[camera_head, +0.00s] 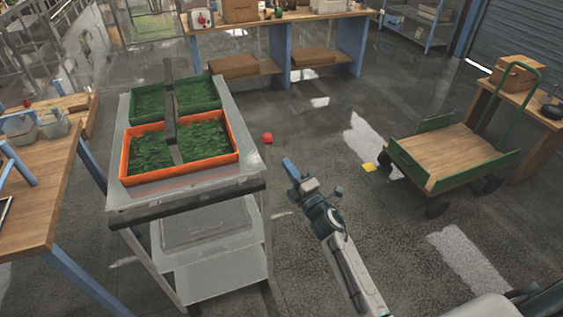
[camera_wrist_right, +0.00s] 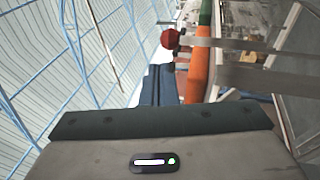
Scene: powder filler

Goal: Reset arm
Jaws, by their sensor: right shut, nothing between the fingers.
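My right arm comes in from the lower right in the head view. Its gripper (camera_head: 289,166) is shut and empty, held in the air to the right of the grey cart (camera_head: 215,272). In the right wrist view the blue fingers (camera_wrist_right: 158,86) are together, with nothing between them. My left gripper does not show in the head view. An orange tray (camera_head: 124,158) and a green tray (camera_head: 133,104), both with green leafy contents, sit on the cart top. A dark bar lies across them.
A red ball-shaped knob (camera_head: 267,138) is at the cart's right side, near my right gripper. A wooden trolley with green rails (camera_head: 446,150) stands at the right. A wooden workbench (camera_head: 38,192) is at the left. A long bench (camera_head: 290,15) stands at the back. Floor right of the cart is open.

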